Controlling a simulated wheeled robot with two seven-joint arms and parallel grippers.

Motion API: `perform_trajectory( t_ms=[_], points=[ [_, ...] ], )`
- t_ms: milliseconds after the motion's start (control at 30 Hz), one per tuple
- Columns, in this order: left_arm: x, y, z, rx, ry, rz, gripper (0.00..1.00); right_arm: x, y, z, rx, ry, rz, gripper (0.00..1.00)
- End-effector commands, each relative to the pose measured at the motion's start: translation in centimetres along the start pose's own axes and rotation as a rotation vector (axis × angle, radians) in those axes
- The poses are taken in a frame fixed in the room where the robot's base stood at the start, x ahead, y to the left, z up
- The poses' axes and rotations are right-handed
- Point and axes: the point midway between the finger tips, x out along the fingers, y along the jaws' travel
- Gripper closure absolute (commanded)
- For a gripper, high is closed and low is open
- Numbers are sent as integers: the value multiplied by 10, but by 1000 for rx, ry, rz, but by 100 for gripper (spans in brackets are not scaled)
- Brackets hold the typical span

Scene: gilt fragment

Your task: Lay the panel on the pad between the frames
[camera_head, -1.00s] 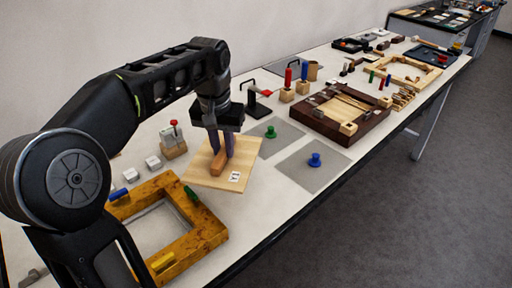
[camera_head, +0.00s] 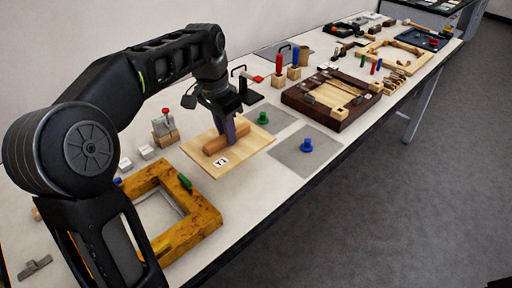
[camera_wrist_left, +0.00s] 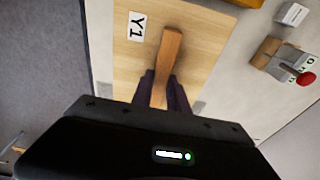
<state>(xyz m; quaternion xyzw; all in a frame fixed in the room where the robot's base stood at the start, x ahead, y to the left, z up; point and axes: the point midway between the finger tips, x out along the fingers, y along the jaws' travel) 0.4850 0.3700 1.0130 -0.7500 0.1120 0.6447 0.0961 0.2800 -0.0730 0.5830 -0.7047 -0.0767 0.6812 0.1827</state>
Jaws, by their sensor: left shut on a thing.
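The panel (camera_head: 253,143) is a square light-wood board with a bar handle and a label. It also fills the middle of the wrist view (camera_wrist_left: 135,70), where the label reads Y1. My left gripper (camera_head: 228,140) is shut on the wooden handle (camera_wrist_left: 168,50). I cannot tell whether the panel touches the table. A yellow-brown burl frame (camera_head: 204,217) lies nearer, and a dark brown frame (camera_head: 333,117) lies farther right. Between them are grey pads, one with a blue knob (camera_head: 321,147) and one with a green knob (camera_head: 285,120). The panel partly overlaps the pads in view. My right gripper is out of view.
A black stand (camera_head: 250,96) and red and blue upright handles (camera_head: 279,66) stand behind. The table's front edge drops to the floor.

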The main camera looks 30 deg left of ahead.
Motion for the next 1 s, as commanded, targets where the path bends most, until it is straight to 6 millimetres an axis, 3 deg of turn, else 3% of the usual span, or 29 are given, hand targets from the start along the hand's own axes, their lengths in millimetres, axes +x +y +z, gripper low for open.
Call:
perform_trajectory(
  t_ms=[300, 700, 1000],
  points=[
    [4, 0, 1, -2, -1, 0, 100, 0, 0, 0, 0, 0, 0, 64],
    [61, 0, 10, -4, -1, 0, 100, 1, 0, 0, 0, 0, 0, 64],
    [63, 0, 10, -3, 0, -1, 100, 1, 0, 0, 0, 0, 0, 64]
  ],
)
